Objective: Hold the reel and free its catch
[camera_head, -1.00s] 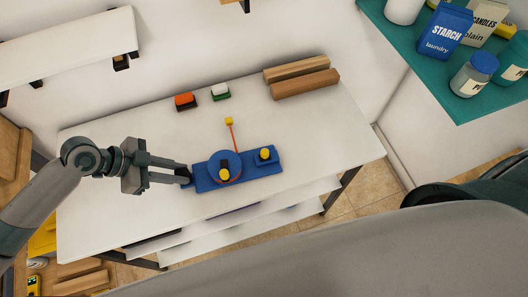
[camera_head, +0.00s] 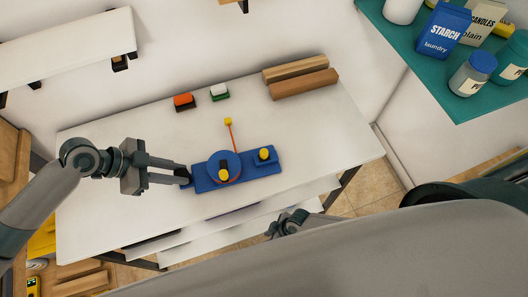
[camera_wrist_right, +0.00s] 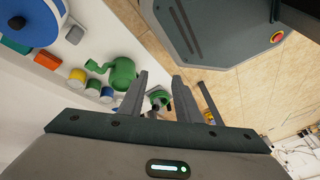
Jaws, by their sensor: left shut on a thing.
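The reel (camera_head: 215,162) is a round blue drum with a yellow-topped knob, on a blue base plate (camera_head: 204,183) on the white table. An orange-red strand runs from it up to a small yellow piece (camera_head: 228,121). A yellow-topped part (camera_head: 264,153), perhaps the catch, stands on the plate's right end. My left gripper (camera_head: 184,178) is shut on the plate's left end; its fingertips partly hide the contact. My right gripper shows as a dark piece beyond my body (camera_head: 287,224). In the right wrist view it is open and empty (camera_wrist_right: 160,76), away from the reel.
An orange-and-black block (camera_head: 184,102) and a green-and-white block (camera_head: 219,92) lie at the table's back, left of wooden beams (camera_head: 304,84). A teal shelf (camera_head: 420,62) with bottles and boxes is at upper right. A green watering can (camera_wrist_right: 121,73) shows in the right wrist view.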

